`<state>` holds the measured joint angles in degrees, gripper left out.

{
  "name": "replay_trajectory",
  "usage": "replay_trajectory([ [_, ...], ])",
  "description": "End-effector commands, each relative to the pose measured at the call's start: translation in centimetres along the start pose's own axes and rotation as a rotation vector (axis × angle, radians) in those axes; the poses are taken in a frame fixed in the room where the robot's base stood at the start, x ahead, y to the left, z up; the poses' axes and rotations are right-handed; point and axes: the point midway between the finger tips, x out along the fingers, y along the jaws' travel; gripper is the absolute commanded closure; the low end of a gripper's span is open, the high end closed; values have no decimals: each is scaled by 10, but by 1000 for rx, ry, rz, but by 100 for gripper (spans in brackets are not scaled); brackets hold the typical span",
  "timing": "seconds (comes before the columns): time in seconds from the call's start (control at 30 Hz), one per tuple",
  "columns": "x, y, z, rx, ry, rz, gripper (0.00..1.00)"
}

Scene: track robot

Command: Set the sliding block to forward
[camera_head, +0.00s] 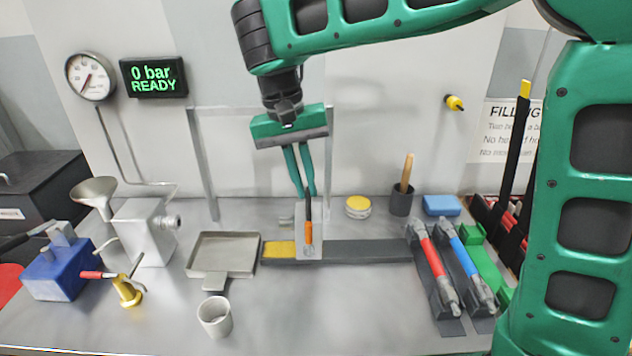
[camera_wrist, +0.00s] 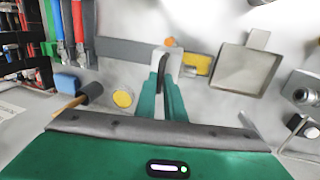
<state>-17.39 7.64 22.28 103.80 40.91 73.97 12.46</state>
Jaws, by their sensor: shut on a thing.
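The sliding block (camera_head: 309,246) is a pale grey piece on a long dark rail (camera_head: 370,250), near the rail's left end in the head view. A yellow section (camera_head: 279,249) of the rail shows just left of the block. An upright lever with an orange lower part and a dark top rises from the block. My gripper (camera_head: 307,194) points down above the block, its green fingers shut on the lever's dark top. In the wrist view my gripper (camera_wrist: 164,85) is at the dark lever, with the block (camera_wrist: 173,57) beyond it and the yellow section (camera_wrist: 197,65) to the right.
A metal tray (camera_head: 223,258) lies left of the rail, with a grey cup (camera_head: 214,316) in front. Red (camera_head: 433,262) and blue (camera_head: 467,260) handled tools lie at the rail's right end. A yellow-lidded tin (camera_head: 358,207) stands behind. The display (camera_head: 153,77) reads "0 bar READY".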

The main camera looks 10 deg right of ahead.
Motion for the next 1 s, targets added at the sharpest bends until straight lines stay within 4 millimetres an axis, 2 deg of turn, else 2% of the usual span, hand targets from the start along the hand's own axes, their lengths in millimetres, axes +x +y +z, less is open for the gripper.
replay_trajectory([
  [0.2,-4,-6,0,-14,11,-10,100],
  [0.23,-4,-6,0,-14,12,-11,84],
  [0.3,-4,-6,0,-14,11,-10,72],
  [0.67,-5,-4,0,-11,7,-6,72],
  [1.0,-35,-5,-1,-11,7,-5,72],
])
